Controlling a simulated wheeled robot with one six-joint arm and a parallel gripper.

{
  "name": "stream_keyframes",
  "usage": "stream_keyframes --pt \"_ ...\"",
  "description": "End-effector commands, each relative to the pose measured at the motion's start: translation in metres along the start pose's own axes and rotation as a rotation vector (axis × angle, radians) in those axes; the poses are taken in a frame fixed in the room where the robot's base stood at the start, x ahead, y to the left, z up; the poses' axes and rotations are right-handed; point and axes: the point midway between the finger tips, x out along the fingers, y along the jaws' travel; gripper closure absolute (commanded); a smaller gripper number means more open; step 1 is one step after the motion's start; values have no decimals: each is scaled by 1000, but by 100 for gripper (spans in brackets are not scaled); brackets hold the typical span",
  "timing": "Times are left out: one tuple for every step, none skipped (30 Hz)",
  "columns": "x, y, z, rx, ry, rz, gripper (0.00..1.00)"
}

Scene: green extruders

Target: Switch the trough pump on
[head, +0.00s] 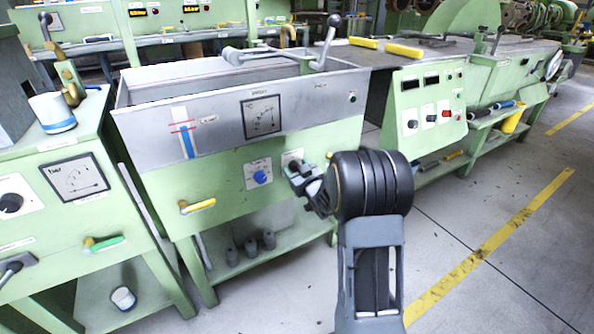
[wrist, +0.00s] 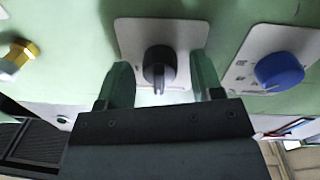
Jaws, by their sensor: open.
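A black rotary knob (wrist: 157,62) sits on a pale plate on the green trough front, in the wrist view. Its pointer ridge points down in that picture. My gripper (wrist: 161,82) is open, with one finger on each side of the knob; I cannot tell whether they touch it. In the head view my gripper (head: 302,172) is close to the trough front and hides the knob, leaving the top of its plate (head: 291,156) visible. The steel trough (head: 215,121) stands on the green cabinet. I cannot read the plate's label.
A blue knob (head: 260,177) on its own plate is close beside; it also shows in the wrist view (wrist: 279,71). A green control console (head: 424,104) stands to the right. The floor at lower right is clear.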

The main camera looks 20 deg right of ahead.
Motion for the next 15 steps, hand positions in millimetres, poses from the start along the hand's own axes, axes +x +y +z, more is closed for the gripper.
stream_keyframes --pt "0 0 0 0 0 0 40" --pt "0 0 0 0 0 0 40" --pt "0 0 0 0 0 0 40" --pt "0 0 0 0 0 0 40" --pt "0 0 0 0 0 0 41" --pt "0 0 0 0 0 0 44" --pt "0 0 0 0 0 0 47" --pt "0 0 0 0 0 0 50" --pt "0 0 0 0 0 0 54" --pt "0 0 0 0 0 0 57" --pt "0 0 0 0 0 0 60" --pt "0 0 0 0 0 0 64" --pt "0 0 0 0 0 0 66" --pt "0 0 0 0 0 0 69" --pt "0 0 0 0 0 0 73"
